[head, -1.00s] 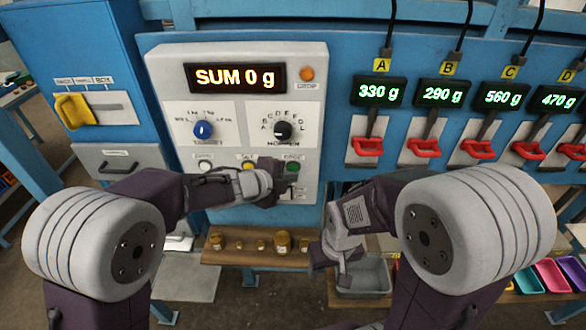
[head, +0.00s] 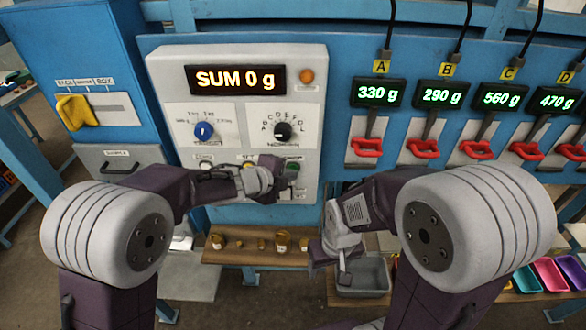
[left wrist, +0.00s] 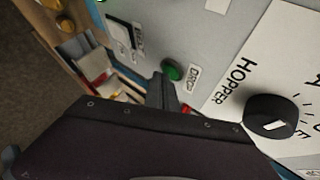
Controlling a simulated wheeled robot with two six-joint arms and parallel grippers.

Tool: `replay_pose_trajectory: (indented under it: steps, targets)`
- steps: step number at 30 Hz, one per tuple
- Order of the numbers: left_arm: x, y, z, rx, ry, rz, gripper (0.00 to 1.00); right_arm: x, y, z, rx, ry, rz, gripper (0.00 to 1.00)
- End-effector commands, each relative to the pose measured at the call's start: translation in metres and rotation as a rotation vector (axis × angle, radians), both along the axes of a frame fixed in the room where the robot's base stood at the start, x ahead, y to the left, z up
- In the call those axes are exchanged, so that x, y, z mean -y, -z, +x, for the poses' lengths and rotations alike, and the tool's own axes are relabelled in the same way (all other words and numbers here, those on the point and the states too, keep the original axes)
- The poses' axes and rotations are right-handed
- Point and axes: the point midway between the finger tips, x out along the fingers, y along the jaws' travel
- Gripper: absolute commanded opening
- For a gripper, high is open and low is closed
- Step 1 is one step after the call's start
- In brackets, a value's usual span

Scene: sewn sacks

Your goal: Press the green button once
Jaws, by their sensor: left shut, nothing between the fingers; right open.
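The green button (head: 292,167) is at the lower right of the grey control panel (head: 309,110). In the left wrist view the green button (left wrist: 173,71) shows beside a label reading DROP. My left gripper (head: 287,175) is shut and empty, its fingertips right at the button and covering part of it in the head view. In the left wrist view the dark finger (left wrist: 158,88) is just beside the button; I cannot tell if they touch. My right gripper (head: 338,266) is open and empty, low in front of the shelf.
The panel has a display (head: 236,78) reading SUM 0 g, an orange lamp (head: 307,76), a blue knob (head: 204,131) and a black knob (head: 283,131). Red levers (head: 367,147) are at right. Small brass-coloured weights stand on the wooden shelf (head: 245,258) below.

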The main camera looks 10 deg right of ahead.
Motion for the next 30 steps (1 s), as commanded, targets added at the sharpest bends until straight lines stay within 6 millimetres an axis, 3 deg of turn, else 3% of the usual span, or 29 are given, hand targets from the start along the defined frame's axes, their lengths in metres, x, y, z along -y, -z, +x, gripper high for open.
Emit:
replay_pose_trajectory:
  steps: [20, 30]
  targets:
    - [0.001, -0.001, 0.005, 0.001, -0.001, 0.0, 0.0, 0.0, -0.003, 0.0, 0.0, 0.0, 0.0, 0.62]
    - [-0.003, 0.002, -0.009, 0.001, 0.0, -0.001, 0.0, 0.0, 0.007, 0.0, 0.0, 0.0, 0.0, 0.62]
